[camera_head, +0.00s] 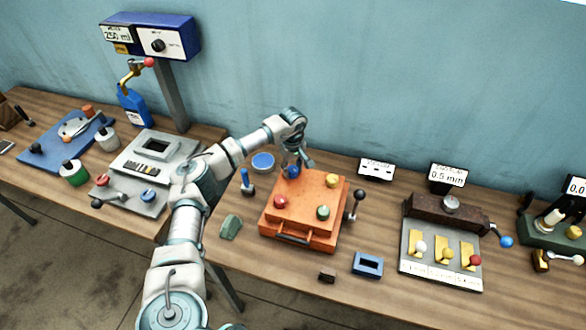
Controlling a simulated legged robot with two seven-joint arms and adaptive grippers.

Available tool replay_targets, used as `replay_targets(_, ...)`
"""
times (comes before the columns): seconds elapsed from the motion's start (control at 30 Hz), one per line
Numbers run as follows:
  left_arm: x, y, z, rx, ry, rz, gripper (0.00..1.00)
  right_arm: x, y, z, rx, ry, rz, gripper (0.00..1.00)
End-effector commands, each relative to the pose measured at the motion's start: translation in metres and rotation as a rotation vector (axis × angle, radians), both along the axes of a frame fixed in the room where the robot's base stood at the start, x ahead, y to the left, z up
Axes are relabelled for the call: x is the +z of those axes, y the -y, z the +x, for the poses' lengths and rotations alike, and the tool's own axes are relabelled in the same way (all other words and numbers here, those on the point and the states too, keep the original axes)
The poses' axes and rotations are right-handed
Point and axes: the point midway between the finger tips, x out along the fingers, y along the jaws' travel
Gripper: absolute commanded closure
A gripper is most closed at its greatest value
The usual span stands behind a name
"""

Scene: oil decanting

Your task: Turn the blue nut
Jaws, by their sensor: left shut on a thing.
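The blue nut (292,172) sits at the back left corner of an orange box (305,205) on the wooden table. My left gripper (294,165) reaches down from above and is shut on the blue nut; its fingers partly hide the nut. A red nut (281,202), a green nut (322,212) and a yellow nut (332,180) sit at the other corners of the box. My right gripper is not in view.
A lever with a dark knob (355,203) stands right of the box. A blue-handled tool (247,182) and a green block (230,227) lie left. A blue frame (368,264) and a small dark block (327,276) lie in front. A fixture with yellow parts (443,252) stands farther right.

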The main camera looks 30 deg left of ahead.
Motion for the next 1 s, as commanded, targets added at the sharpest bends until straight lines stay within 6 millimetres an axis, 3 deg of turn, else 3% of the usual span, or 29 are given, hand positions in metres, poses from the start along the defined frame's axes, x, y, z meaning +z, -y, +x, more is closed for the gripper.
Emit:
replay_targets(0.27,0.003,-0.002,0.003,0.002,0.011,0.002,0.92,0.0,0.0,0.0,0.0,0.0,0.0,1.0)
replay_targets(0.3,0.003,-0.002,0.003,0.002,0.011,0.002,0.55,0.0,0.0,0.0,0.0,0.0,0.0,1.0)
replay_targets(0.4,0.003,-0.002,0.002,0.002,0.01,0.001,0.32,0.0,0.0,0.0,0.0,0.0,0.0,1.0)
replay_targets(0.77,0.006,0.0,0.001,0.001,0.006,0.0,0.32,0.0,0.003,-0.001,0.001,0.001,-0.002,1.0)
replay_targets(1.0,0.049,0.0,0.002,0.002,0.009,0.001,0.32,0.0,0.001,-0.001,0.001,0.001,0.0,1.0)
